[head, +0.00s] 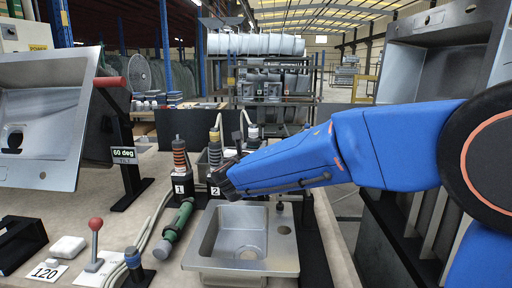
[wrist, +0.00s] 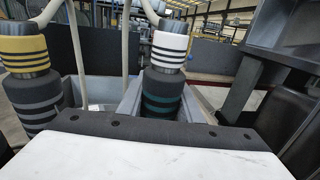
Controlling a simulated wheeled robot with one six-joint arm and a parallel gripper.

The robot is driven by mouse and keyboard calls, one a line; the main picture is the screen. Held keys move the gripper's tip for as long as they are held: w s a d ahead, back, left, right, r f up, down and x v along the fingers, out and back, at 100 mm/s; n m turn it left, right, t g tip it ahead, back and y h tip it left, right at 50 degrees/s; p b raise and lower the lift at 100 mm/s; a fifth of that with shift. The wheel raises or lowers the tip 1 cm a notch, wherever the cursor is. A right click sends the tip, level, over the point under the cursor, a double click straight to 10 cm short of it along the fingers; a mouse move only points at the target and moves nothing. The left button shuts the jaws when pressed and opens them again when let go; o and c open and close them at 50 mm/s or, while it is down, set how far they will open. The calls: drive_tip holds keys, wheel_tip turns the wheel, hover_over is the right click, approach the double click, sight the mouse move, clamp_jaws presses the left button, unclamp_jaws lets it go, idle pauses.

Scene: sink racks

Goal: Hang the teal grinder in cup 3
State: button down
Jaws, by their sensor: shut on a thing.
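The teal grinder (wrist: 163,95), a dark body with teal bands under a white, black-striped collar, stands upright in the middle of the wrist view. Its white top (head: 252,132) shows behind my arm in the head view. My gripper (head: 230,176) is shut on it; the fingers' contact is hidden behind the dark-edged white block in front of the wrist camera. Grey walls stand on both sides of the grinder. Its lower end is hidden, so I cannot tell how deep it sits. Labels 1 and 2 show on the cups; my arm hides the place of cup 3.
A yellow-collared tool (wrist: 27,75) stands close on the left, at cup 2. An orange-striped tool (head: 180,157) stands at cup 1. A green cylinder (head: 177,221) lies left of the steel sink (head: 207,266). Hoses rise from the tools. A tilted sink panel (head: 60,90) stands left.

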drive_tip(key=shift+f, duration=0.1)
idle(0.3)
drive_tip(key=shift+f, duration=0.5)
drive_tip(key=c, duration=1.2)
unclamp_jaws()
drive_tip(key=shift+f, duration=0.1)
drive_tip(key=shift+s, duration=0.15)
drive_tip(key=s+a, duration=0.1)
drive_tip(key=s, duration=0.4)
drive_tip(key=s+a, duration=0.1)
drive_tip(key=s, duration=0.5)
drive_tip(key=s+a, duration=0.1)
drive_tip(key=s, duration=0.5)
drive_tip(key=shift+a, duration=0.1)
